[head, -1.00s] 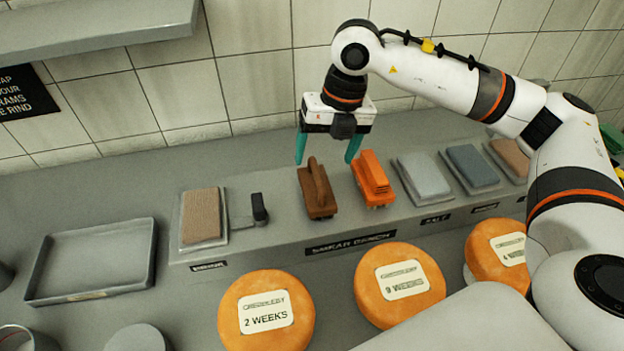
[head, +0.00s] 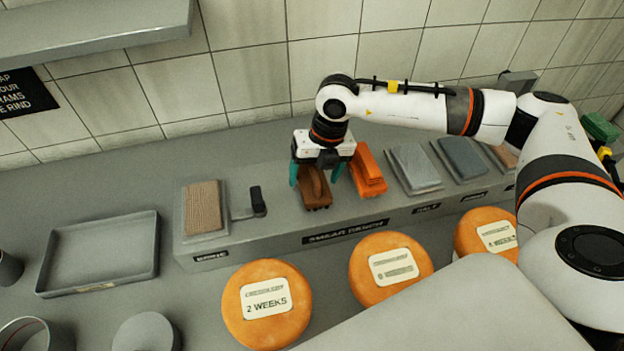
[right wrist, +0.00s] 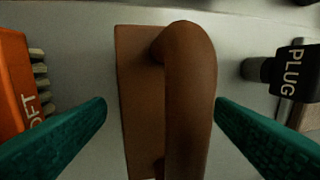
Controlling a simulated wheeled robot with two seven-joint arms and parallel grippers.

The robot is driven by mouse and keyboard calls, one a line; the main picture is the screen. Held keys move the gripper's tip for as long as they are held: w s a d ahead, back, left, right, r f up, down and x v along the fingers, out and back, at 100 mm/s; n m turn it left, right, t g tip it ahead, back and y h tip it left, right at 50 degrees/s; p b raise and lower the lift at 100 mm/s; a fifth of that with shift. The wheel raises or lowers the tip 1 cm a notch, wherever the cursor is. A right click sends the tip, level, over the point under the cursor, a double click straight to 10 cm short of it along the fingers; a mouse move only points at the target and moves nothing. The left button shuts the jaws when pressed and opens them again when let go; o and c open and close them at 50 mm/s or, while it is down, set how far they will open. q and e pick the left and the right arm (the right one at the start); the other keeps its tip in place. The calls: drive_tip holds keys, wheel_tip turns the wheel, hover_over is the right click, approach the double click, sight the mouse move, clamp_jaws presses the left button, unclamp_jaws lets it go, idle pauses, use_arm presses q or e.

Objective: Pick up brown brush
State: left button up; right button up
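The brown brush (head: 314,188) sits on the raised grey ledge, its arched handle on top. In the right wrist view the brown brush (right wrist: 185,95) fills the middle, its handle running up and down. My right gripper (head: 321,178) is lowered over it. Its teal fingers (right wrist: 160,115) stand open on either side of the handle, with a clear gap on the left and a small or no visible gap on the right. The fingers' exact depth beside the brush cannot be told. My left gripper is not in view.
An orange brush (head: 368,172) stands close to the right of the brown one. A black plug (head: 257,200) is to the left. Grey blocks (head: 414,166) lie farther right. Cheese wheels (head: 266,303) stand in front of the ledge. An empty tray (head: 102,285) lies at left.

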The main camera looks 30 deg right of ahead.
drive_tip(key=c, duration=1)
wheel_tip(320, 180, up, 9)
drive_tip(key=b, duration=0.2)
drive_tip(key=shift+b, duration=0.4)
drive_tip(key=shift+r, duration=0.6)
drive_tip(key=o, duration=0.4)
drive_tip(key=c, duration=0.3)
